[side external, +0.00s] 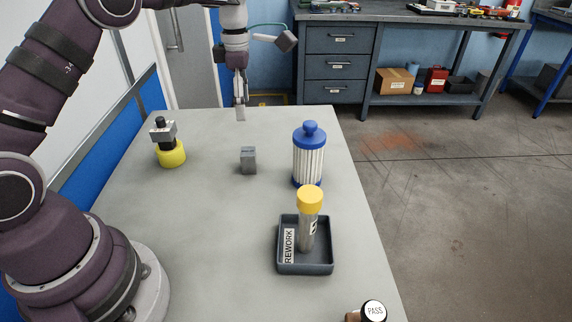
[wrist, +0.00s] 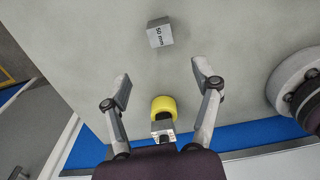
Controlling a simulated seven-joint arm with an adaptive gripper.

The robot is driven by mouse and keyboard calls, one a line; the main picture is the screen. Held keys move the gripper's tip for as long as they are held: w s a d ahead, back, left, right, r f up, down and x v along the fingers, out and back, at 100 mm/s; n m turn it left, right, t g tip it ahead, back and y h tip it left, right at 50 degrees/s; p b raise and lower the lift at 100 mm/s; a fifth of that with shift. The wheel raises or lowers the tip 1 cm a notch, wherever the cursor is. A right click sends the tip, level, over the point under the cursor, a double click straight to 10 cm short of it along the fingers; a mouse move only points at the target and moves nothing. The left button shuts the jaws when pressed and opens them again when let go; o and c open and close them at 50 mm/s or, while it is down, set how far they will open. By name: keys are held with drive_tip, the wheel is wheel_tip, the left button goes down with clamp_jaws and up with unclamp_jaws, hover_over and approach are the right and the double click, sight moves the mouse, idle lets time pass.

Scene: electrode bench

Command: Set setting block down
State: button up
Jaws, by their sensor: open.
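The setting block (side external: 248,160) is a small grey block standing on the table, apart from everything around it. In the wrist view the setting block (wrist: 160,33) shows the marking "50 mm" and lies beyond the fingertips. My gripper (side external: 240,113) is near the far end of the table, behind the block in the side view. In the wrist view my gripper (wrist: 163,84) has its two fingers spread wide, with nothing held between them. I cannot tell its exact height above the table.
A yellow-based device (side external: 171,153) with a grey and black top stands at left. A blue-capped ribbed cylinder (side external: 308,163) stands right of the block. A REWORK tray (side external: 290,269) holds a yellow-capped metal cylinder (side external: 308,225). A PASS knob (side external: 374,310) is at the front. The table (side external: 215,230) is clear at left-centre.

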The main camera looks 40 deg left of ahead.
drive_tip(key=s+d+r+m+t, duration=0.35)
drive_tip(key=s+r+m, duration=0.45)
drive_tip(key=m, duration=0.4)
drive_tip(key=s+d+f+m+t, duration=0.1)
drive_tip(key=s+d+m+t, duration=0.1)
drive_tip(key=s+m, duration=0.7)
drive_tip(key=d+m, duration=0.1)
drive_tip(key=m, duration=0.5)
drive_tip(key=shift+d, duration=0.4)
drive_tip(key=shift+s, duration=0.1)
